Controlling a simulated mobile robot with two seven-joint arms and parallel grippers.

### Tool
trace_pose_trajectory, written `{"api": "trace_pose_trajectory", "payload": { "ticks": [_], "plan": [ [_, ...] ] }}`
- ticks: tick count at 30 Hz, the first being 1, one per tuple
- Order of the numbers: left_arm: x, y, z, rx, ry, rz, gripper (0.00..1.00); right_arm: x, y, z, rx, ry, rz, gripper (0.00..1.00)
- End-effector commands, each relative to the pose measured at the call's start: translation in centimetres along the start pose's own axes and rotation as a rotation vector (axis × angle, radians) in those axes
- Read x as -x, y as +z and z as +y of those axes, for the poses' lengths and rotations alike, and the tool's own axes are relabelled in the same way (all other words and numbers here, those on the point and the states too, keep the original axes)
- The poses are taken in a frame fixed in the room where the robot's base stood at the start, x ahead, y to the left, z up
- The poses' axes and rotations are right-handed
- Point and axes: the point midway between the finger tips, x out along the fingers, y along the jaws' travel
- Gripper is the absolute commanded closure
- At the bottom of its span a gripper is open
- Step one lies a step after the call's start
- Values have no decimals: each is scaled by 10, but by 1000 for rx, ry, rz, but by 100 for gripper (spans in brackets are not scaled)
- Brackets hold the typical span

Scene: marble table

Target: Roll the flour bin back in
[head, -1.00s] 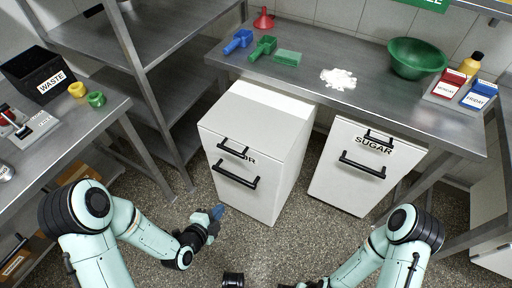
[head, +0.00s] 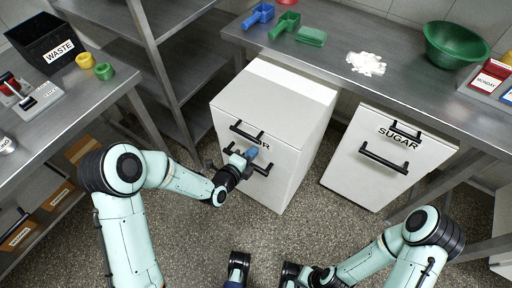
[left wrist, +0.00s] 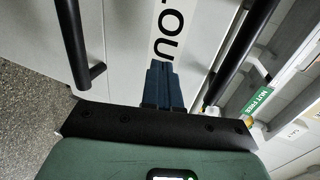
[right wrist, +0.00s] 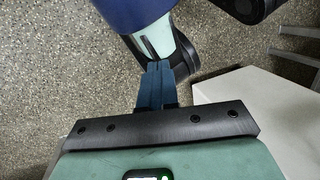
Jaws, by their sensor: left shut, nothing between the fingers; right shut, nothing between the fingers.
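The flour bin (head: 285,110) is a white box with black handles, a lower one (head: 247,164) and an upper one (head: 246,133). In the left wrist view the shut blue fingers (left wrist: 163,84) point at the label (left wrist: 168,30), with a handle on each side; contact cannot be told. My right gripper (right wrist: 157,85) is shut and empty, low over the floor.
The sugar bin (head: 388,155) stands to the right, tucked further under the metal table (head: 400,75). Scoops, white powder (head: 366,64) and a green bowl (head: 455,45) sit on top. A shelf rack (head: 165,70) is on the left. Speckled floor is open in front.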

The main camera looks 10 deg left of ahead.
Motion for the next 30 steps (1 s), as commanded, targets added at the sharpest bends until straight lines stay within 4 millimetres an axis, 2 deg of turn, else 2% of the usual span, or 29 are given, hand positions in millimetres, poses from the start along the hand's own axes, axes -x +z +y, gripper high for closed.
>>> {"api": "trace_pose_trajectory", "payload": {
  "ticks": [3,6,22,26,30],
  "plan": [
    [-15,0,-5,1,-1,0,100,0,0,0,0,0,-1,100],
    [-22,0,-7,0,-1,0,100,0,0,0,0,0,-1,100],
    [-28,0,-9,0,-1,-1,100,-2,-1,1,-1,0,3,100],
    [-40,0,-12,0,-3,0,100,-8,-10,3,-3,1,25,100],
    [-64,0,-19,-1,-6,0,100,-20,-30,8,-7,4,78,100]
  ]
}}
